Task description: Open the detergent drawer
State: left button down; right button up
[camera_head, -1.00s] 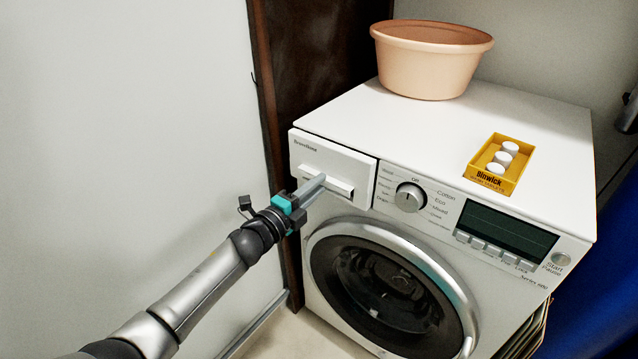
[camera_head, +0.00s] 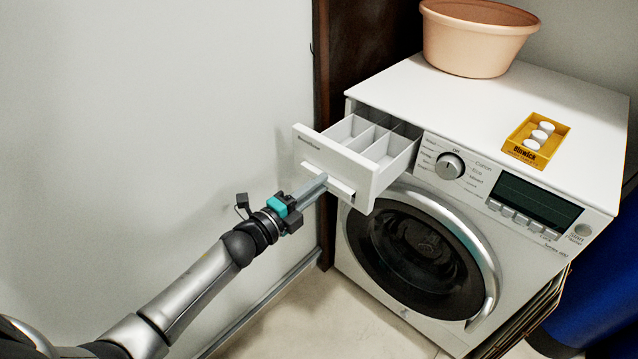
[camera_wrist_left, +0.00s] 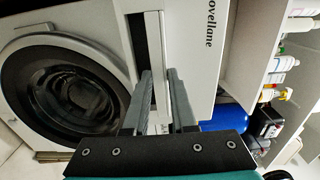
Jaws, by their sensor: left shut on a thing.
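The detergent drawer (camera_head: 345,167) is pulled out from the top left of the white washing machine (camera_head: 420,85), and its empty white compartments show from above. Its front panel has a handle bar (camera_head: 341,190). My left gripper (camera_head: 318,183) is at the handle, its fingers shut on it. In the left wrist view the two fingers (camera_wrist_left: 160,98) lie on either side of the handle bar, against the white drawer front (camera_wrist_left: 188,45). My right gripper is in neither view.
A yellow tray of white tablets (camera_head: 535,139) and a peach tub (camera_head: 476,38) stand on the machine's top. The round door (camera_head: 415,250) below the drawer is shut. A pale wall (camera_head: 160,110) is at left. Several bottles (camera_wrist_left: 280,64) show in the left wrist view.

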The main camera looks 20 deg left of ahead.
pick_arm(q)
jog(key=shift+s+f, duration=0.1)
jog(key=shift+f, duration=0.4)
jog(key=c, duration=0.9)
grip_release()
jog(key=shift+o, duration=0.4)
jog(key=shift+r, duration=0.25)
jog(key=p+v, duration=0.3)
jog(key=v, duration=1.2)
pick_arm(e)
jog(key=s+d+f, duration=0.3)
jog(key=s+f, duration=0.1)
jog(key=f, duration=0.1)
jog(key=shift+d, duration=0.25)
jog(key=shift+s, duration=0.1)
